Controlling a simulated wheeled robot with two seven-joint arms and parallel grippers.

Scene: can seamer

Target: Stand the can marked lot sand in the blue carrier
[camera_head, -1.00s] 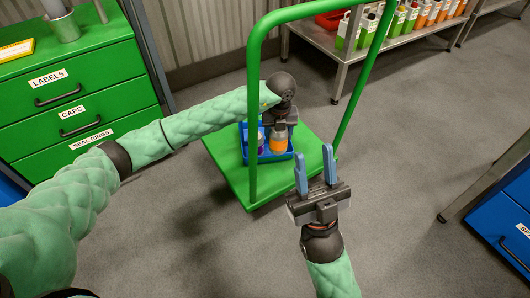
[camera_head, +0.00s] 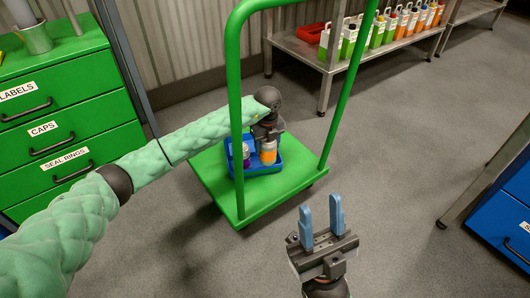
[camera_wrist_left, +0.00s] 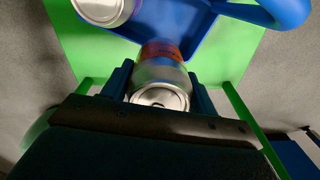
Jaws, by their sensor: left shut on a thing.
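The blue carrier (camera_head: 281,162) stands on the green trolley deck and also shows in the left wrist view (camera_wrist_left: 207,45). My left gripper (camera_head: 267,138) points down at it, shut on a silver can with an orange label (camera_head: 268,153). In the left wrist view the held can (camera_wrist_left: 162,78) is between the fingers, lid facing the camera, over or in the carrier; I cannot tell if its base touches the floor of it. A second can with a purple label (camera_head: 246,154) stands in the carrier to the left. No lot marking is legible. My right gripper (camera_head: 321,222) is open and empty.
The green trolley (camera_head: 205,175) has a tall tubular handle (camera_head: 235,110) close to my left arm. A green drawer cabinet (camera_head: 60,140) stands left, a metal shelf with bottles (camera_head: 345,60) behind right, and a blue cabinet (camera_head: 505,225) at right. The floor between is clear.

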